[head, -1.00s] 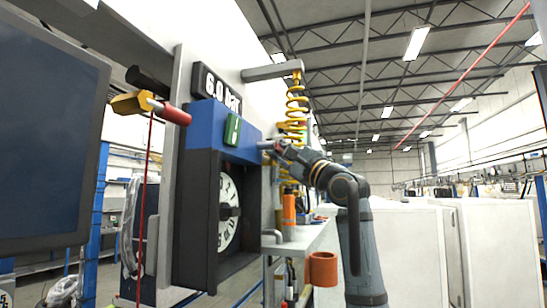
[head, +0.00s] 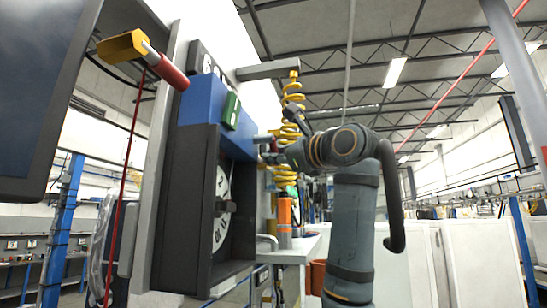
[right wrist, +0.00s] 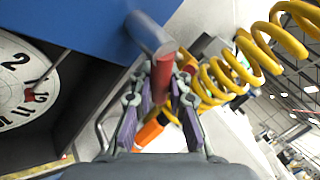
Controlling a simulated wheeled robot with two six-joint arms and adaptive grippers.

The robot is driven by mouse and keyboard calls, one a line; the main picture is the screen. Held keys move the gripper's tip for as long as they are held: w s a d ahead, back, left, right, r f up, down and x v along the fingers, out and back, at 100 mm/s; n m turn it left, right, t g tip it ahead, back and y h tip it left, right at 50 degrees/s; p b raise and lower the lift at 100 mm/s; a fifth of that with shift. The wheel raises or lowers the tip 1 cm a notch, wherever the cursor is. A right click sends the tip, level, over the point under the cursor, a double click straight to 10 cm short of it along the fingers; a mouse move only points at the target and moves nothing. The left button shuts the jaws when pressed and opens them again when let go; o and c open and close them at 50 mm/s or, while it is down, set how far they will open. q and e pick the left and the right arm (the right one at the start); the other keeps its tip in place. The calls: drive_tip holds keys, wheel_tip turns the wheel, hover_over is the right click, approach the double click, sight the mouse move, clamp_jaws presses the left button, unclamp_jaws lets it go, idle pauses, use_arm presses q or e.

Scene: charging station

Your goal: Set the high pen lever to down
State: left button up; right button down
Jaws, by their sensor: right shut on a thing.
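The lever (head: 263,139) is a short grey stem at the right side of the recorder (head: 180,215), a dark box with a blue top and a round numbered dial. The right wrist view shows the grey stem (right wrist: 148,35) ending in a red grip. My right gripper (head: 272,152) is at this lever. In the right wrist view, my gripper's fingers (right wrist: 162,82) are closed around the red grip, one on each side. They partly hide it. My left gripper is not in view.
A yellow coiled hose (head: 290,115) hangs close behind my right gripper. A shelf (head: 290,250) with an orange bottle (head: 284,215) is below. White cabinets (head: 400,265) stand at right.

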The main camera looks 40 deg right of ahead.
drive_tip(key=shift+f, duration=0.15)
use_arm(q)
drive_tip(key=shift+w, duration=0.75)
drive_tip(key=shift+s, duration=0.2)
use_arm(e)
drive_tip(key=c, duration=1.7)
unclamp_jaws()
drive_tip(key=o, duration=0.4)
drive_tip(key=shift+s, duration=0.15)
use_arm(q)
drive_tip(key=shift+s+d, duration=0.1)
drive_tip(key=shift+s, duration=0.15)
